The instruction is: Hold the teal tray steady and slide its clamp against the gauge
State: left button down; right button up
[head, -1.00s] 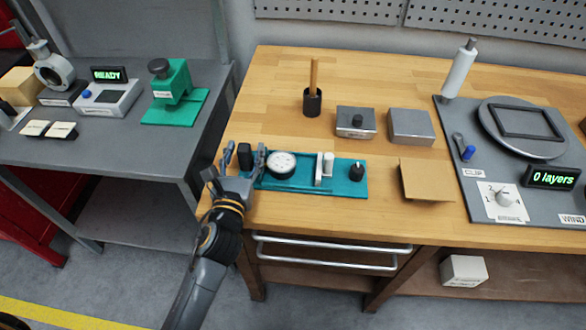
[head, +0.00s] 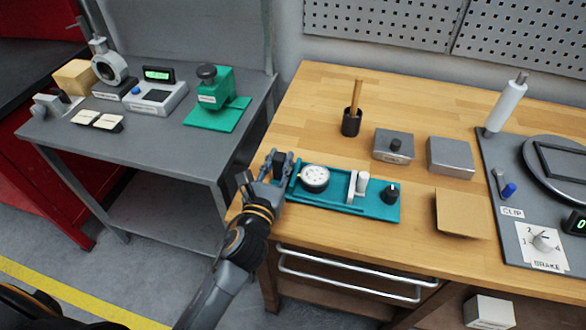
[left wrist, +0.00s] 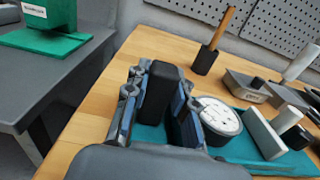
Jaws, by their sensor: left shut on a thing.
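The teal tray (head: 338,201) lies near the front left edge of the wooden bench. A round white-faced gauge (head: 314,178) sits on it, and shows in the left wrist view (left wrist: 217,117). The clamp (head: 352,187), a pale upright plate with a white post, stands right of the gauge with a gap between them; it also shows in the left wrist view (left wrist: 263,133). A black knob (head: 390,193) is at the tray's right end. My left gripper (head: 276,168) is shut on the black upright block (left wrist: 161,88) at the tray's left end. My right gripper is out of view.
Behind the tray stand a black cup (head: 351,122) with a wooden stick and two grey boxes (head: 393,146) (head: 450,156). A tan square (head: 461,213) lies to the right. A grey side table (head: 160,136) with devices stands left, across a gap.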

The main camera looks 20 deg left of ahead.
pick_arm(q)
notch_tip(320, 180, up, 8)
jog(key=shift+r, duration=0.1)
jog(key=shift+f, duration=4.5)
